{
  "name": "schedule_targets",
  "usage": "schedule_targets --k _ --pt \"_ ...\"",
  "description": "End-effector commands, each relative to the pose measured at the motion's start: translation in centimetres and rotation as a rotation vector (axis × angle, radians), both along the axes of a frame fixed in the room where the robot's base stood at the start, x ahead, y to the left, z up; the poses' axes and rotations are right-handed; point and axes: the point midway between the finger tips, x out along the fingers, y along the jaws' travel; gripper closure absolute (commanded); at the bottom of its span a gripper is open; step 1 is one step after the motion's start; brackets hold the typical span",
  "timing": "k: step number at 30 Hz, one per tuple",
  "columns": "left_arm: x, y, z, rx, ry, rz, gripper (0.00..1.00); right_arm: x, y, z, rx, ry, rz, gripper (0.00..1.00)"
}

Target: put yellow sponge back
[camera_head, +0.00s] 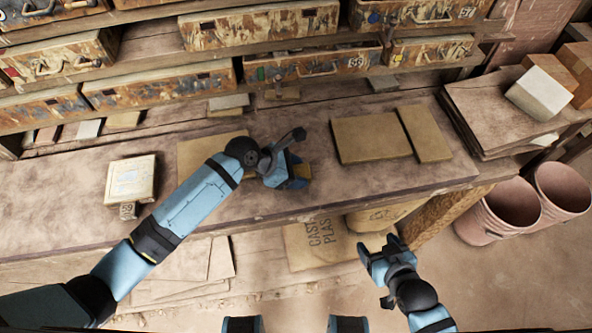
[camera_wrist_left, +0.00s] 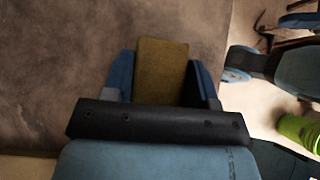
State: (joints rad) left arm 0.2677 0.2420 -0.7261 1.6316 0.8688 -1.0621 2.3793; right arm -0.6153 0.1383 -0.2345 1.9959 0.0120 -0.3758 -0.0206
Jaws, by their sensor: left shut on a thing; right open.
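The yellow sponge (camera_wrist_left: 162,70) is a dull yellow block between the two blue fingers of my left gripper (camera_wrist_left: 164,80) in the left wrist view. In the head view the left gripper (camera_head: 290,176) is low over the workbench near its front edge, and only a small yellowish part of the sponge (camera_head: 303,171) shows beside the fingers. The left gripper is shut on the sponge. Whether the sponge touches the bench cannot be told. My right gripper (camera_head: 376,262) is open and empty in front of the bench.
The workbench (camera_head: 80,195) holds a cream box (camera_head: 131,180) at left and flat tan boards (camera_head: 370,138) right of the left gripper. Rusty drawers (camera_head: 160,88) line the back. Pink buckets (camera_head: 510,207) stand at right. A plaster bag (camera_head: 318,245) lies below the bench.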

Motion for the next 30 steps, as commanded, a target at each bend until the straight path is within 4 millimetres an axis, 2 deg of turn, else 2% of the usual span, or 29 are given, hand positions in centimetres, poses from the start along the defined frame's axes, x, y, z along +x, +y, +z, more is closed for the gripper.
schedule_targets --k 6,7,9,10,20,25,30 --pt "0.0 0.0 -0.2 0.000 0.001 0.001 0.70 0.0 0.0 0.3 0.000 -0.001 0.000 0.28" --pt "0.0 0.0 -0.3 0.000 0.001 0.001 0.43 0.0 0.0 0.2 0.000 -0.001 0.000 0.28" --pt "0.0 0.0 -0.3 0.000 0.001 0.001 0.27 0.0 0.0 0.2 -0.001 0.000 -0.001 0.28" --pt "0.0 0.0 -0.3 0.000 0.001 0.001 0.22 0.0 0.0 0.2 -0.001 0.000 -0.001 0.28" --pt "0.0 0.0 0.0 0.000 -0.002 -0.001 0.22 -0.1 -0.2 -0.5 -0.004 0.005 -0.003 0.28" --pt "-0.3 1.7 1.7 0.001 -0.001 0.000 0.22 -0.1 -0.2 -0.4 -0.004 0.006 -0.002 0.28" --pt "-0.9 4.3 4.4 0.000 -0.001 0.000 0.22 0.0 -0.2 -0.2 -0.003 0.003 -0.002 0.28"
